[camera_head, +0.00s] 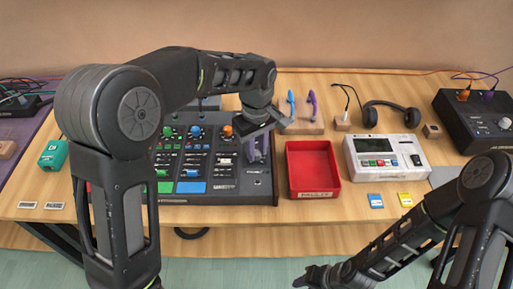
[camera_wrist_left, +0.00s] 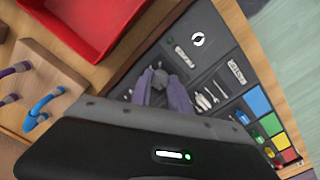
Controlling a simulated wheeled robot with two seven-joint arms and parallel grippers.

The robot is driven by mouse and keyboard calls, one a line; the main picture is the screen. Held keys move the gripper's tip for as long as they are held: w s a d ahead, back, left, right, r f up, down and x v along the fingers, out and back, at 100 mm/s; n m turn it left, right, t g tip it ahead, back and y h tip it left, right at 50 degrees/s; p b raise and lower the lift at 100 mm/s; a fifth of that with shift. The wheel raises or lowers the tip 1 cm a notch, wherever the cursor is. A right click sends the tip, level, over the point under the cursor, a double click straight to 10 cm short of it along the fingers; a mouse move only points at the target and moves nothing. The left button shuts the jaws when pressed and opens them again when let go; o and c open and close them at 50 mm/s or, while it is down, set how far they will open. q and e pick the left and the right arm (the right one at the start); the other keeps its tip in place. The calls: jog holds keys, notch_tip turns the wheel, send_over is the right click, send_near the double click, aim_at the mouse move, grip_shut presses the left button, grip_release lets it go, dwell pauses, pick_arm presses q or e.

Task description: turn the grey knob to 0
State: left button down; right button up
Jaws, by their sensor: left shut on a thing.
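The dark mixer panel (camera_head: 212,180) sits on the table, with a row of coloured knobs along its upper part. My left gripper (camera_head: 257,148) is over the panel's right end and hides the spot under it in the head view. In the left wrist view my left gripper (camera_wrist_left: 160,90) has its two greyish fingers closed around a small grey knob (camera_wrist_left: 157,86) on the panel. The knob's pointer and scale marks cannot be read. My right gripper (camera_head: 312,277) hangs low in front of the table's edge, away from the panel; its fingers are too small to judge.
A red tray (camera_head: 313,165) stands close to the panel's right side. Beyond it is a white device (camera_head: 385,155), with headphones (camera_head: 392,113) behind. Blue and purple hooked pieces (camera_head: 312,102) stand behind the tray. A green box (camera_head: 53,155) lies at the left.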

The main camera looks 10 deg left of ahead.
pick_arm(q)
jog(key=n+p, duration=0.1)
jog(key=n, duration=0.4)
jog(key=shift+r+n, duration=0.1)
jog(key=shift+n, duration=0.2)
jog(key=n+p, duration=0.2)
jog(key=n, duration=0.3)
jog(key=shift+n, duration=0.4)
jog(key=c, duration=1.2)
grip_release()
jog(key=shift+c, duration=0.2)
notch_tip(320, 180, up, 8)
jog(key=shift+f+b, duration=0.15)
jog(key=shift+b, duration=0.15)
